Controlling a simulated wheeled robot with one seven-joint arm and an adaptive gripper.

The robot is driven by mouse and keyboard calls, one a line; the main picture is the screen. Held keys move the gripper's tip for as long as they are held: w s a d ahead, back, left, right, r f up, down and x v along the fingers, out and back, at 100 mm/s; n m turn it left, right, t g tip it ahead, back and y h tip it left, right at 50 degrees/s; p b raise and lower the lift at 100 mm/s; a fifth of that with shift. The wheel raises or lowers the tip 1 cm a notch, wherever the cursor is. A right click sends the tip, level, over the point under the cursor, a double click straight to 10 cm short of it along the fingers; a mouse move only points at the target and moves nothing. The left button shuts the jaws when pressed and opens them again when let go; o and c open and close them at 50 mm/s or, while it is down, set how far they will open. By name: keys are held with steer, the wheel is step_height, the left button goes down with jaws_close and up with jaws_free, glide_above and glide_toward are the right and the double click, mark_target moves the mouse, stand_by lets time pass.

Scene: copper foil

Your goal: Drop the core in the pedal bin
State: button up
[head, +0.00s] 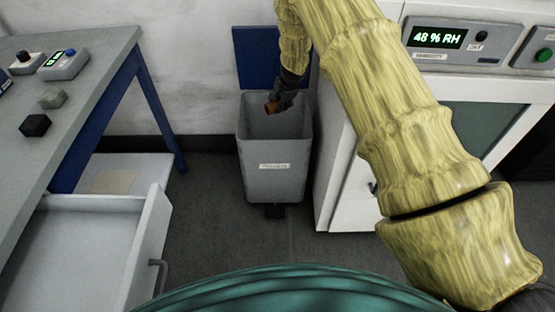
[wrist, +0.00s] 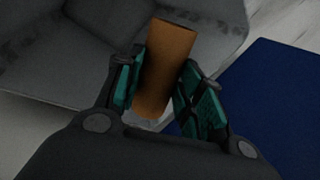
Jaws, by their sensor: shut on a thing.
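The core (wrist: 168,62) is a brown-orange cylinder, held between the two green-padded fingers of my gripper (wrist: 160,92) in the wrist view. In the head view the core (head: 271,107) shows small at the tip of my gripper (head: 279,102), at the mouth of the pedal bin. The pedal bin (head: 275,180) is a grey open-topped box with a white label and a dark pedal at its foot. Its blue lid (head: 255,62) stands raised behind it. In the wrist view the bin's grey inner wall (wrist: 60,60) lies beyond the core and the blue lid (wrist: 275,110) is at right.
A grey bench (head: 90,75) with blue legs stands at left, with an open drawer (head: 105,240) below it. A white cabinet (head: 345,180) with a humidity display (head: 438,37) stands close to the bin's right. Dark floor is clear in front of the bin.

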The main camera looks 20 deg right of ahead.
steer(key=shift+f+b, duration=1)
steer(key=shift+f, duration=0.75)
steer(key=o, duration=1)
steer(key=shift+r, duration=0.1)
steer(key=v, duration=1.2)
